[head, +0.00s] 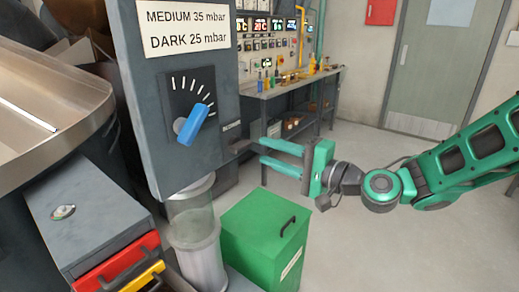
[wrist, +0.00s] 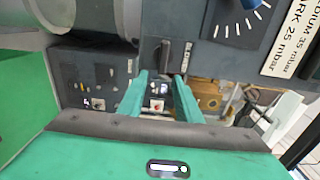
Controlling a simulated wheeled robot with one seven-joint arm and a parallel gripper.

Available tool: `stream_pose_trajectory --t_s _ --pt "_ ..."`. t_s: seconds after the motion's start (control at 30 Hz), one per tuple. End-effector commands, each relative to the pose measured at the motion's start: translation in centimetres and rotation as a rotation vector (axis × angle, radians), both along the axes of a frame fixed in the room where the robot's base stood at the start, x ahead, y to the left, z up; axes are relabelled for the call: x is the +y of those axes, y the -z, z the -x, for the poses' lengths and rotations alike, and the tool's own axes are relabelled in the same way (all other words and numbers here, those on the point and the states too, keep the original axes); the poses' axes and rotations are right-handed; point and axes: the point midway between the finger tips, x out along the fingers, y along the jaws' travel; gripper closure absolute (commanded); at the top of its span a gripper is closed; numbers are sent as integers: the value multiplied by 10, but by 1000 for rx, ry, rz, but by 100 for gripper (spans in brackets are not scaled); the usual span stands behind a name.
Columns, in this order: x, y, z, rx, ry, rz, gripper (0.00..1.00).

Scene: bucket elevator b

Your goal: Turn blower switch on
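The blower switch appears to be the small dark lever on the side of the grey control panel. In the wrist view the lever (wrist: 165,52) hangs upright beside a small white label (wrist: 187,57), too small to read. In the head view the lever (head: 240,146) shows dark at the panel's lower right edge, below the label (head: 231,126). My gripper (head: 261,152) points left at it. In the wrist view my gripper (wrist: 160,78) has its green fingers apart with nothing between them. The lever lies just beyond the fingertips, roughly in line with the gap; contact cannot be told.
The grey panel (head: 150,75) carries a blue dial knob (head: 192,124). A glass cylinder (head: 192,210) and a green bin (head: 265,235) stand below. A metal hopper (head: 60,85) is at left. A workbench (head: 290,90) is behind. The floor at right is clear.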

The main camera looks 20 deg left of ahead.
Motion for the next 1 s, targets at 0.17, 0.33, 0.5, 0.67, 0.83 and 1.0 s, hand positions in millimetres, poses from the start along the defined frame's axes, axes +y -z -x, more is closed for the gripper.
stream_pose_trajectory --t_s 0.17,0.33,0.5,0.67,0.83,1.0 --pt "-30 1 10 3 4 1 69" --pt "-45 1 16 2 3 2 69" --pt "-49 1 18 0 2 1 69" --pt "-49 1 18 0 2 1 69" --pt "-52 6 19 -17 -1 40 69" --pt "-87 45 21 -109 -13 308 69"
